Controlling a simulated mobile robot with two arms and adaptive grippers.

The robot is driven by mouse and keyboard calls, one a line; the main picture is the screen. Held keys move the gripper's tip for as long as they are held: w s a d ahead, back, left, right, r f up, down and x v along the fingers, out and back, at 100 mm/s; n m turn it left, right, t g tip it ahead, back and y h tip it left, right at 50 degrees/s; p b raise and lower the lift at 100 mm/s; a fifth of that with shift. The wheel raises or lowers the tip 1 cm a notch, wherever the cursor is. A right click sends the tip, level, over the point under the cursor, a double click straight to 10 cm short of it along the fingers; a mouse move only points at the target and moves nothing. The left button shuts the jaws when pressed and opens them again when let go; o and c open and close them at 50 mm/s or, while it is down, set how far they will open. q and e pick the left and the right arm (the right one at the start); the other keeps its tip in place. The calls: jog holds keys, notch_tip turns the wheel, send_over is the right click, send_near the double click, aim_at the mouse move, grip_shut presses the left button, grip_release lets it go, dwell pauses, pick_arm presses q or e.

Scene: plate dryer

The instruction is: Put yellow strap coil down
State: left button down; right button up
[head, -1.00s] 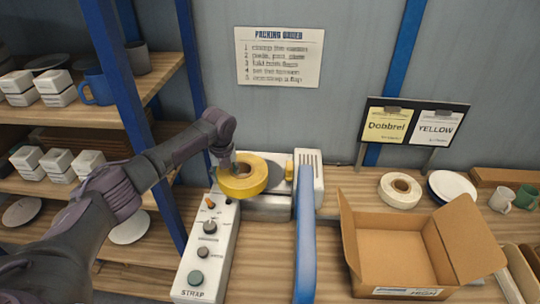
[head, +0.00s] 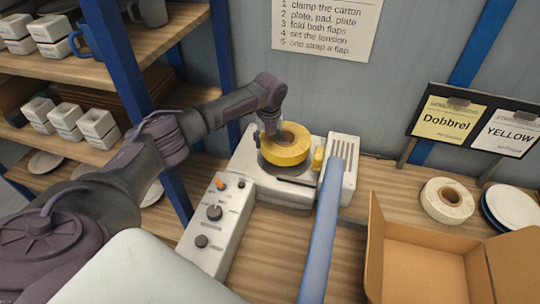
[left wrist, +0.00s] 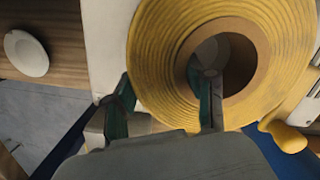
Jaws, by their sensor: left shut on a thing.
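The yellow strap coil (head: 287,147) is a thick ring with a brown core. It lies over the dark round seat of the strapping machine (head: 279,193), and I cannot tell whether it rests on it. My left gripper (head: 270,130) is shut on the coil's ring wall at its far left side. In the left wrist view the coil (left wrist: 160,55) fills the middle. One finger of my left gripper (left wrist: 165,108) is inside the core and the other is outside the ring. My right gripper is not in view.
A blue bar (head: 322,235) runs forward from the machine. A control panel (head: 207,225) with knobs stands left of it. An open carton (head: 430,265), a white coil (head: 447,200) and plates (head: 512,207) are at the right. A blue shelf post (head: 122,70) stands at the left.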

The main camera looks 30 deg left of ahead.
pick_arm(q)
notch_tip(320, 180, down, 3)
jog(key=b, duration=0.2)
jog(key=shift+b, duration=0.3)
jog(key=shift+f+b, duration=0.35)
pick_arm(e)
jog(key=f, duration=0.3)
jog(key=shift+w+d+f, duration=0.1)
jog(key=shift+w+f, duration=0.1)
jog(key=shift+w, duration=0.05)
pick_arm(q)
jog(key=shift+c, duration=1.8)
grip_release()
